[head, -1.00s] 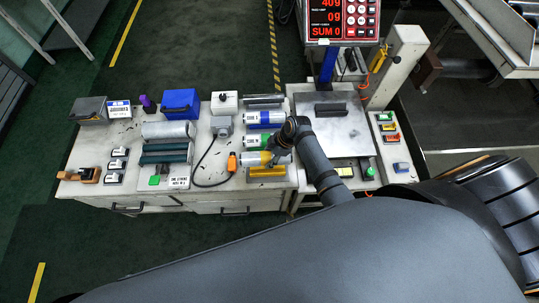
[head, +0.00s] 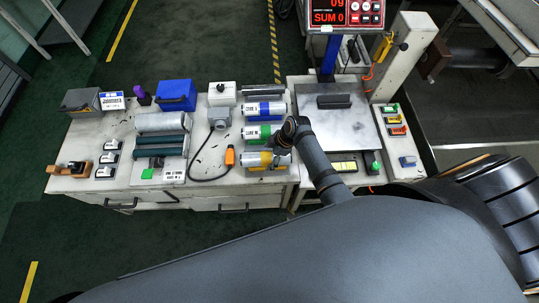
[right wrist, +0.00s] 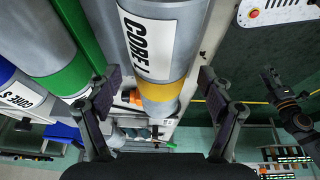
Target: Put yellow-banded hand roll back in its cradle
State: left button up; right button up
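The yellow-banded hand roll (head: 262,157), a silver cylinder with a white label, lies at the yellow cradle (head: 268,168), the front one of the row on the bench. The roll's right end is hidden by my right gripper (head: 284,142). In the right wrist view the roll (right wrist: 160,55) with its yellow band lies between the two spread fingers of my right gripper (right wrist: 158,88). A gap shows on each side, so the fingers are apart from it. A dark jointed part (right wrist: 285,110) at the right there looks like my left arm's end; its fingers are unclear.
The green-banded roll (head: 258,133) and blue-banded roll (head: 262,111) lie behind in the same row. An orange-ended cable (head: 230,157) lies just left of the yellow-banded roll. Grey and dark rollers (head: 160,123) lie further left.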

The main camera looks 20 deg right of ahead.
jog(key=v, duration=1.2)
dwell(0.6)
jog(key=s+d+r+m+t+h, duration=0.1)
jog(key=s+d+r+m+h, duration=0.2)
jog(key=s+m, duration=0.35)
jog(key=s+d+r+m+t+h, duration=0.1)
jog(key=s+d+r+m+h, duration=0.15)
jog(key=s+m, duration=0.4)
notch_tip(320, 180, down, 25)
jog(key=d+m+g, duration=0.1)
jog(key=d, duration=0.2)
jog(key=s+f+g, duration=0.1)
jog(key=s+f, duration=1.6)
jog(key=s, duration=0.3)
jog(key=shift+d, duration=0.45)
